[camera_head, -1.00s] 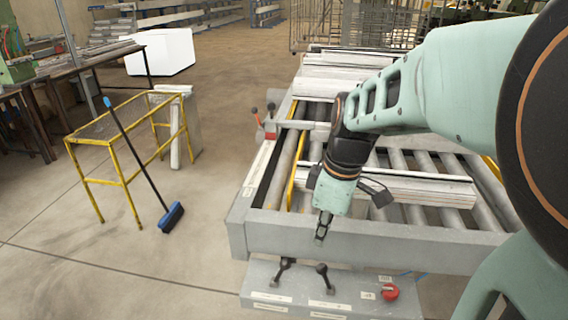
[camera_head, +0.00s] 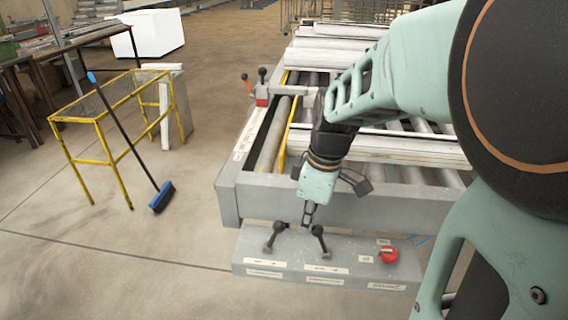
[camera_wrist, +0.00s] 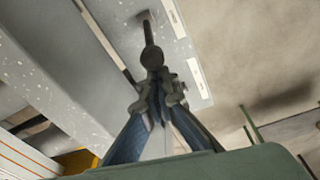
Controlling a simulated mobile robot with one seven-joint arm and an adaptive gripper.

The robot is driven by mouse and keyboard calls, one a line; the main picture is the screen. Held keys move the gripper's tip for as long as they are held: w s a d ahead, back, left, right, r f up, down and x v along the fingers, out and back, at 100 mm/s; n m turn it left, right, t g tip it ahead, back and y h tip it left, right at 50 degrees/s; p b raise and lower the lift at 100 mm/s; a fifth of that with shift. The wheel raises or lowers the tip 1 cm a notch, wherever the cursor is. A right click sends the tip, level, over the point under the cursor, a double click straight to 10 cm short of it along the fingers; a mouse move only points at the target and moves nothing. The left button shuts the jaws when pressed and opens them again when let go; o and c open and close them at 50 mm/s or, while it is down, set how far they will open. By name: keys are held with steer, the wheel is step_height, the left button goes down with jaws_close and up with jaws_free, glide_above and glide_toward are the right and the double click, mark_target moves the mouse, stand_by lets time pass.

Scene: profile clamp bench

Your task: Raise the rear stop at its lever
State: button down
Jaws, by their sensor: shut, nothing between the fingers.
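A grey control box (camera_head: 250,252) at the front of the bench carries two black-knobbed levers, a left lever (camera_head: 274,237) and a right lever (camera_head: 320,242). Its labels are too small to read, so I cannot tell which lever is for the rear stop. My gripper (camera_head: 307,224) is shut and empty, pointing down between the knobs and nearer the right one. In the wrist view, one lever's round black knob (camera_wrist: 152,57) lies just beyond my closed fingertips (camera_wrist: 158,88). I cannot tell whether they touch. The lever's foot is on the box.
A red knob (camera_head: 389,254) sits on the box's right end. The roller bench (camera_head: 290,200) with pale profiles stands behind the box. A red clamp unit with levers (camera_head: 262,92) is on its left side.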

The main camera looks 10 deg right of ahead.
steer(key=shift+d, duration=0.1)
steer(key=d+y+b, duration=0.1)
steer(key=b, duration=0.2)
steer(key=d+t+y+b, duration=0.1)
steer(key=d+y+b, duration=0.1)
steer(key=b, duration=0.1)
steer(key=shift+s+d+r, duration=0.1)
steer(key=shift+s, duration=0.3)
steer(key=shift+s+d+r+t+y+b, duration=0.1)
steer(key=shift+s+d+t+y+b, duration=0.1)
steer(key=shift+d+y+b, duration=0.7)
steer(key=shift+s+d+r+t+y+b, duration=0.25)
steer(key=shift+d+b, duration=0.2)
steer(key=shift+b, duration=0.95)
steer(key=shift+s+d+t+y+b, duration=0.15)
steer(key=shift+d+y+b, duration=0.55)
steer(key=shift+b, duration=0.45)
steer(key=shift+d, duration=0.15)
